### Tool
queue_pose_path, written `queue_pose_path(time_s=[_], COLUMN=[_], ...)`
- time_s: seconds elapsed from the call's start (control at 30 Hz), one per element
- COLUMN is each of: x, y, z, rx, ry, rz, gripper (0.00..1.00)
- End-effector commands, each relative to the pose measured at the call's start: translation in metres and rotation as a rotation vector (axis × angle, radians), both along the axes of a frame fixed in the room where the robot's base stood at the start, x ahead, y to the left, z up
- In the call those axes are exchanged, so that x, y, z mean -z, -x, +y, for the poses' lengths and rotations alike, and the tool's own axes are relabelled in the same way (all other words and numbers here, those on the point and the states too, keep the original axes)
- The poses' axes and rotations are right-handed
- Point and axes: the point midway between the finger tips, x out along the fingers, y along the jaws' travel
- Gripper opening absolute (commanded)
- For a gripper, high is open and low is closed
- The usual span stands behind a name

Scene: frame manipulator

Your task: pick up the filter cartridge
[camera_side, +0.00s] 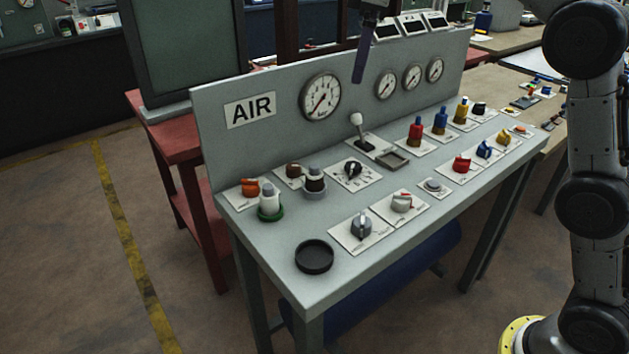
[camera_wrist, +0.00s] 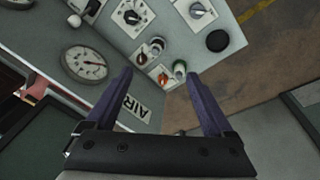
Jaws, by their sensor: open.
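Two small cartridge-like pieces stand upright near the left end of the grey bench top. One is white with a grey top and a green base ring (camera_side: 269,198); it also shows in the wrist view (camera_wrist: 179,69). I cannot tell which is the filter cartridge. My gripper (camera_wrist: 158,75) is open and empty, its purple fingers spread, high above the bench. In the side view only a finger shows clearly (camera_side: 365,55), at the top edge.
The upright AIR panel (camera_side: 285,125) with gauges rises along the bench's back. A lever (camera_side: 358,123), knobs and coloured fittings cover much of the top. A round black dish (camera_side: 314,257) lies at the front left corner, with bare bench around it.

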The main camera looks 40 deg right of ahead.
Motion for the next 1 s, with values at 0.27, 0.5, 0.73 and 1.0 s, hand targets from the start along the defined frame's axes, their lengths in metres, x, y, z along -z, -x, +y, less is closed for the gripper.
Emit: queue_pose_path(time_s=[0.27, 0.5, 0.73, 1.0], x=[0.086, 0.146, 0.169, 0.21], y=[-0.078, -0.096, -0.096, -0.095], z=[0.021, 0.03, 0.032, 0.031], rx=[-0.044, -0.055, -0.058, -0.057], ry=[0.011, 0.02, 0.021, 0.022], rz=[0.099, 0.185, 0.199, 0.2], gripper=[0.87, 0.87, 0.87, 0.87])
